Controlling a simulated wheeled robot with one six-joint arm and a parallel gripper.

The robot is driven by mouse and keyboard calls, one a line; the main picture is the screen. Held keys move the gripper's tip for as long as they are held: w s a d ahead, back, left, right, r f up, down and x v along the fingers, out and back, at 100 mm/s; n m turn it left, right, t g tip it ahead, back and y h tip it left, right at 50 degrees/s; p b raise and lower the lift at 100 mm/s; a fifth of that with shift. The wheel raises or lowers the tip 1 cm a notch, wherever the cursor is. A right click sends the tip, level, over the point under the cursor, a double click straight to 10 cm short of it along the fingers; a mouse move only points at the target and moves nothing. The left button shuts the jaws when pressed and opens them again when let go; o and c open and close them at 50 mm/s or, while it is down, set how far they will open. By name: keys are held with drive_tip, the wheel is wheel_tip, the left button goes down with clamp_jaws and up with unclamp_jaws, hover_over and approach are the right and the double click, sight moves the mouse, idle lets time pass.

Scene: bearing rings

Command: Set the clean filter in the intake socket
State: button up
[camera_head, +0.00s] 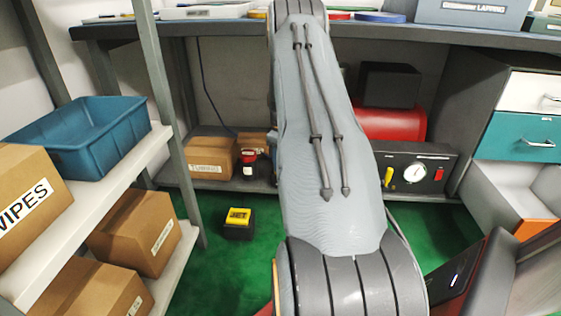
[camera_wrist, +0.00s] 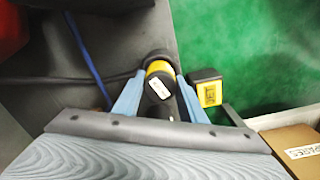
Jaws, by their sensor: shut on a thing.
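In the wrist view, my gripper (camera_wrist: 160,82) has its two blue fingers closed on a short yellow and dark cylinder (camera_wrist: 159,68) with a white label. The label is too small to read, so I cannot tell for certain that it is the clean filter. A dark rounded edge shows at the cylinder's far end, over a grey surface. A black box with a yellow face (camera_wrist: 210,94) is just right of the fingers, apart from them. It also stands on the green floor in the head view (camera_head: 238,223). I cannot make out the intake socket.
A shelf (camera_head: 150,150) with a blue bin (camera_head: 85,135) and cardboard boxes stands at left. A workbench (camera_head: 225,28) crosses the back. Under it are a red-capped jar (camera_head: 249,165), a gauge panel (camera_head: 415,172) and a red tank (camera_head: 395,124).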

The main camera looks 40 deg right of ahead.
drive_tip(key=shift+f, duration=0.6)
drive_tip(key=o, duration=0.8)
drive_tip(key=shift+r, duration=0.1)
